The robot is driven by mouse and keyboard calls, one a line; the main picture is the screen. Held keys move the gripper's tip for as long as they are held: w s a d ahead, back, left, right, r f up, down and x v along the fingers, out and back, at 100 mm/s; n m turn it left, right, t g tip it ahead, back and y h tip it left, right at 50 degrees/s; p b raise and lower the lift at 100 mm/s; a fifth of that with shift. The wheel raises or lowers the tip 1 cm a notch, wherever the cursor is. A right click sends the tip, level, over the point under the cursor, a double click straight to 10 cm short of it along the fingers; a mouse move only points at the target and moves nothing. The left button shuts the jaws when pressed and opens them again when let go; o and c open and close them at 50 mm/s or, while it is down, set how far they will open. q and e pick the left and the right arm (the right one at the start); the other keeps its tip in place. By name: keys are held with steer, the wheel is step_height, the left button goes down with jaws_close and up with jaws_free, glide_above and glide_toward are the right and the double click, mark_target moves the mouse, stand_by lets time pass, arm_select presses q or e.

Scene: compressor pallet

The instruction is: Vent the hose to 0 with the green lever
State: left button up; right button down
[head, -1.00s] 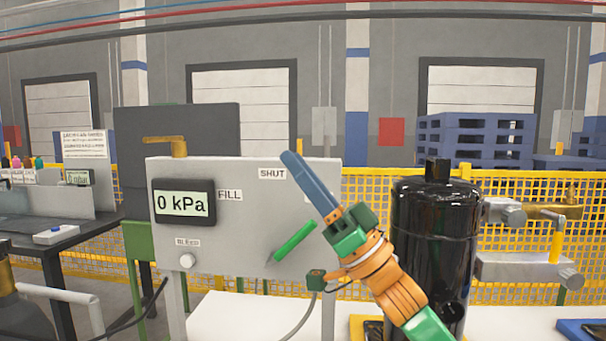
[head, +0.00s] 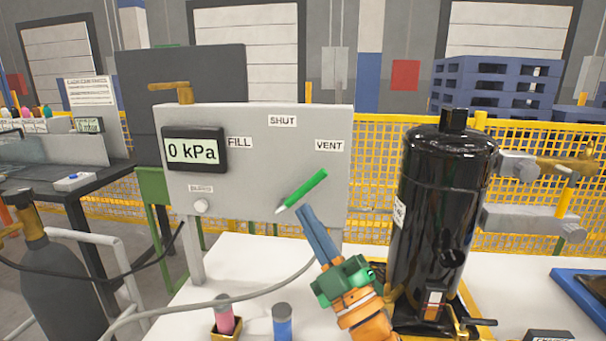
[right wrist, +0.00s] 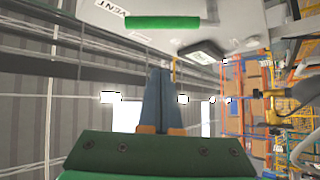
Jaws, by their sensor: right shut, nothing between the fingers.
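The green lever (head: 302,192) is on the front of the grey panel (head: 250,150) and slants up to the right, toward the VENT label (head: 329,146). The display (head: 194,150) on the panel reads 0 kPa. My right gripper (head: 305,212) is shut and empty, just below the lever and apart from it in the head view. In the right wrist view the green lever (right wrist: 162,22) lies beyond the shut fingers (right wrist: 160,75), with a gap between. A grey hose (head: 225,300) runs over the white table below the panel. My left gripper is not in view.
A black compressor tank (head: 445,210) stands right of my right gripper, with valves (head: 520,165) on its right. Pink (head: 224,318) and blue (head: 282,322) capped containers stand at the table's front. A gas cylinder (head: 55,270) is at left.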

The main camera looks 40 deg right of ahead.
mark_target(301, 189)
steer(key=d+p+x, duration=0.1)
steer(key=p+x, duration=0.3)
steer(key=x, duration=0.6)
steer(key=shift+n+h, duration=0.3)
steer(key=shift+h, duration=0.1)
steer(key=f, duration=0.1)
steer(key=s+d+f, duration=0.1)
steer(key=s+d+f+b, duration=0.1)
steer(key=shift+f, duration=0.35)
